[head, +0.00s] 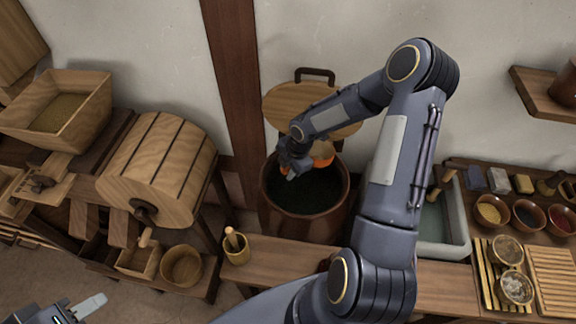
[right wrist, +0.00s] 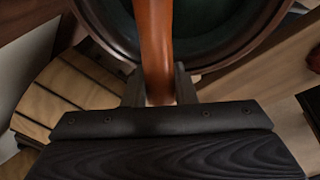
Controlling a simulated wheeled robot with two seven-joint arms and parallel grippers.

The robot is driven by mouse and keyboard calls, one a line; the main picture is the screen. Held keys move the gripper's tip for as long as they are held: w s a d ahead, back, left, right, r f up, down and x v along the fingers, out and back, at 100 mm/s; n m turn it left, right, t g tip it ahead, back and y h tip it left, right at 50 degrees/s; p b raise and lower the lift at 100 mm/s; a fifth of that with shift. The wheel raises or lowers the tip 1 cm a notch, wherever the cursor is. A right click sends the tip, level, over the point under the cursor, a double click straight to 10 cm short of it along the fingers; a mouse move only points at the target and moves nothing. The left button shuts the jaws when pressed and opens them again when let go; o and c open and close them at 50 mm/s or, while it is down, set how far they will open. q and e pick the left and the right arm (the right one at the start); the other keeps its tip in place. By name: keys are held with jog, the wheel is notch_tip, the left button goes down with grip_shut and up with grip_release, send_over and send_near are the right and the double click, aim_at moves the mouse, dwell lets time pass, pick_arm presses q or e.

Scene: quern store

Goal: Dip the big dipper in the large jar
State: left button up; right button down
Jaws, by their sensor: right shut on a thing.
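The large jar (head: 268,215) is brown and round, open at the top, with a dark greenish inside. In the right wrist view its rim (right wrist: 98,28) fills the top. My right gripper (head: 291,168) is over the jar's mouth in the head view. It is shut on the orange-brown handle of the big dipper (right wrist: 154,40), which points toward the jar in the right wrist view. Orange parts of the dipper (head: 322,154) show beside my forearm; whether its bowl touches the liquid is hidden. My left gripper (head: 88,307) is partly in view at the bottom left, away from the jar.
A round wooden lid (head: 285,103) stands behind the jar. A wooden drum mill (head: 160,165) is to the left. A small cup (head: 236,250) with a wooden tool stands in front on the bench. A grey-green basin (head: 455,235) and several small bowls are to the right.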

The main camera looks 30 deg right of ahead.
jog(key=s+d+b+x, duration=0.2)
jog(key=b+x, duration=0.8)
jog(key=x, duration=0.3)
jog(key=shift+f, duration=0.6)
dwell(0.9)
jog(key=shift+s+f+b, duration=0.1)
jog(key=shift+f+b, duration=0.2)
jog(key=shift+b, duration=0.3)
dwell(0.9)
jog(key=shift+r, duration=0.15)
dwell(3.3)
